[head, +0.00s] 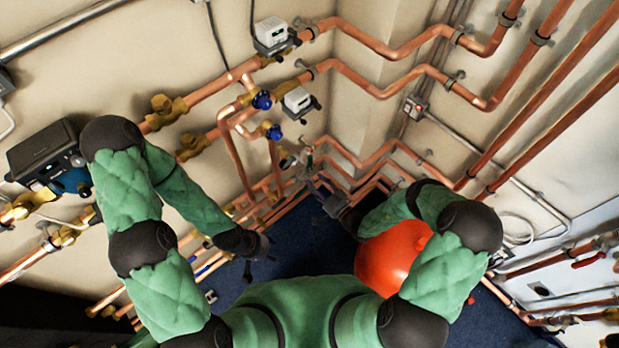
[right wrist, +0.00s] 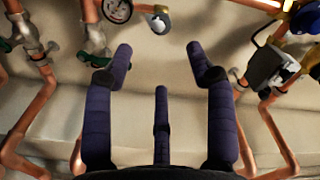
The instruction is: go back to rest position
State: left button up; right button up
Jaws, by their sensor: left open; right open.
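My left gripper (head: 264,262) is in the head view, left of centre, above the dark blue floor. It is open with nothing seen between its fingers. My right gripper (head: 322,190) is near the centre of the head view, in front of the lower copper pipes, and partly hidden by my own arm. In the right wrist view its dark padded fingers (right wrist: 160,62) are spread wide and empty, facing a pale wall with pipes on both sides. Both my arms are bent at the elbows in green padded sleeves.
Copper pipes (head: 405,75) run along both walls. Brass valves (head: 165,110) and a dark box (head: 45,155) are close to my left arm. A red-orange rounded object (head: 388,262) is beside my right arm. Bare blue floor (head: 310,240) shows between my arms.

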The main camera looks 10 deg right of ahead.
jog(key=shift+s+d, duration=0.15)
dwell(0.5)
jog(key=s+a+f+g+y, duration=0.1)
jog(key=s+a+g, duration=0.2)
jog(key=s+g, duration=0.25)
jog(key=s+a+f+n+g, duration=0.1)
jog(key=s+a+g, duration=0.1)
jog(key=s+g, duration=0.3)
jog(key=s+a+f+g+y, duration=0.1)
jog(key=s+a+g, duration=0.25)
jog(key=s, duration=0.35)
jog(key=s+d+g+h, duration=0.3)
jog(key=s+d+h, duration=0.5)
jog(key=d, duration=0.2)
jog(key=shift+w+d+r+m+t+h, duration=0.1)
jog(key=shift+w+r+m+t, duration=0.05)
jog(key=shift+w+r+t, duration=0.45)
jog(key=shift+w+a+r+m+t+h, duration=0.1)
jog(key=shift+w+r+m+t, duration=0.2)
jog(key=shift+r, duration=0.55)
jog(key=shift+w+d+r+m+t+h, duration=0.1)
jog(key=shift+w+r+t, duration=0.45)
jog(key=shift+r, duration=0.15)
